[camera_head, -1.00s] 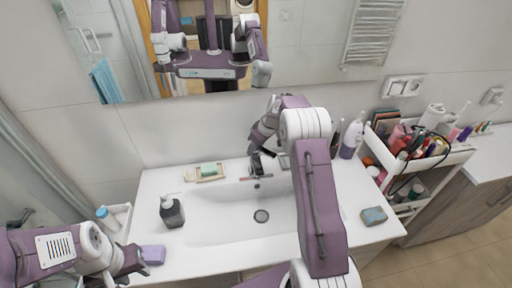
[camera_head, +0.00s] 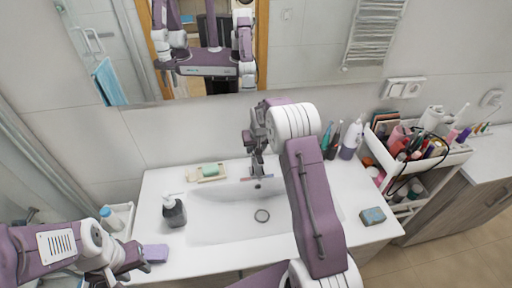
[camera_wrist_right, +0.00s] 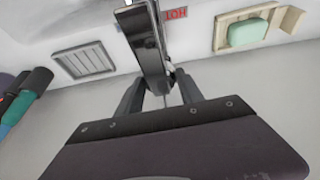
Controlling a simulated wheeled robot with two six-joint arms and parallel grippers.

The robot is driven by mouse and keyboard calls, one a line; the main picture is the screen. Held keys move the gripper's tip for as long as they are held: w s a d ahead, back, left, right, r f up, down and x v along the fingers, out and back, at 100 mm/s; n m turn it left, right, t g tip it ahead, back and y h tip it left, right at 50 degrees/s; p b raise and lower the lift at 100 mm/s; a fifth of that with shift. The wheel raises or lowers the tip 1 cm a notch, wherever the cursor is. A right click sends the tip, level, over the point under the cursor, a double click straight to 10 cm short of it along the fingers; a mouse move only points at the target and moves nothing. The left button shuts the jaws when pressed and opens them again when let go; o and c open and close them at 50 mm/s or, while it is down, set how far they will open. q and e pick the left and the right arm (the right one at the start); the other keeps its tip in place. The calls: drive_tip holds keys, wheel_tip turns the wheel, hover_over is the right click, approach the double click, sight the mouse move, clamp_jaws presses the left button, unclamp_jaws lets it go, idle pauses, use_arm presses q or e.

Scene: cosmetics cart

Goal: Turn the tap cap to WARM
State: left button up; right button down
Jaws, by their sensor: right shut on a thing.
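The tap (camera_head: 257,165) stands at the back edge of the white washbasin; its cap is mostly hidden behind my right gripper (camera_head: 258,150) in the head view. In the right wrist view, a shiny metal bar of the tap (camera_wrist_right: 147,40) runs up from between the dark fingers of my right gripper (camera_wrist_right: 162,90), which is shut on the tap cap. A red label (camera_wrist_right: 174,13) reading HOT, seen upside down, shows just right of the bar. I see no WARM label. My left gripper (camera_head: 138,258) hangs at the lower left by a purple sponge; its finger gap is unclear.
A soap dish with green soap (camera_head: 209,170) lies left of the tap. A dark soap dispenser (camera_head: 174,212) stands at the left of the basin (camera_head: 225,232). Bottles (camera_head: 352,138) stand at the back right. A blue-grey sponge (camera_head: 373,216) lies front right.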

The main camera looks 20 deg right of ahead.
drive_tip(key=shift+w+d+r, duration=0.1)
drive_tip(key=shift+w+r, duration=0.1)
idle(0.3)
drive_tip(key=c, duration=0.7)
unclamp_jaws()
drive_tip(key=shift+c, duration=0.2)
drive_tip(key=shift+f, duration=0.1)
drive_tip(key=shift+w+d, duration=0.1)
drive_tip(key=b+v, duration=0.1)
drive_tip(key=v, duration=0.8)
drive_tip(key=shift+f, duration=0.1)
